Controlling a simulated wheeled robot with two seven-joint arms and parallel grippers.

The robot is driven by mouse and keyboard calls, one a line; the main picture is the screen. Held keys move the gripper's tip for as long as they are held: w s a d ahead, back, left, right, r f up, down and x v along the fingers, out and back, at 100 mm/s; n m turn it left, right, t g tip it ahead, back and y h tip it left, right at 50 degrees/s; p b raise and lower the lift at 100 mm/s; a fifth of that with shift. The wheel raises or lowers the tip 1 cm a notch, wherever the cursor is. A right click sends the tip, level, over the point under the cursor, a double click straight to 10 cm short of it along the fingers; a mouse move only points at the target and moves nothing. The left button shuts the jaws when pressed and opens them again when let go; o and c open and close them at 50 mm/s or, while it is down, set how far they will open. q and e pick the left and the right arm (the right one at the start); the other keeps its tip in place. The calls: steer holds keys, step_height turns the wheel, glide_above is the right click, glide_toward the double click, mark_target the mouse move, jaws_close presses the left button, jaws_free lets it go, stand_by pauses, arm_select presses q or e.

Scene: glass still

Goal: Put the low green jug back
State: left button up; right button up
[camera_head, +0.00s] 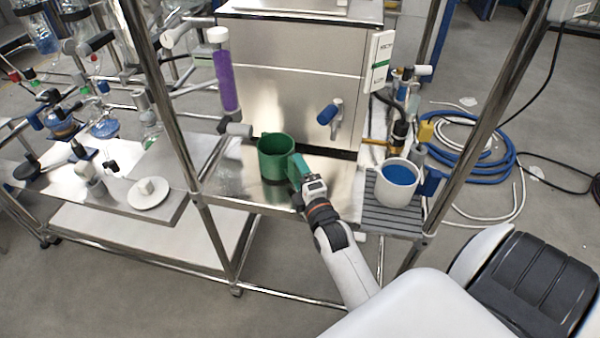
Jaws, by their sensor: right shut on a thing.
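The low green jug (272,158) is upright on, or just above, the steel shelf (235,185) in front of the steel cabinet; I cannot tell if its base touches. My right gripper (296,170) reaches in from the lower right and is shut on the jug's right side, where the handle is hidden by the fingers. My left gripper is not in view.
A white jug with blue contents (398,182) stands on a grey ribbed mat (378,213) to the right. The steel cabinet (290,85) with a blue-handled tap (328,114) is behind. Steel posts frame the shelf. Glassware crowds the left bench.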

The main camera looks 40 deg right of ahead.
steer(key=shift+f+b, duration=0.35)
steer(key=shift+f, duration=0.2)
stand_by(0.6)
steer(key=o, duration=1.4)
steer(key=shift+f, duration=0.2)
steer(key=shift+s+a+f, duration=0.1)
steer(key=shift+s, duration=0.3)
steer(key=v, duration=1.1)
steer(key=shift+r, duration=0.3)
steer(key=shift+s, duration=0.1)
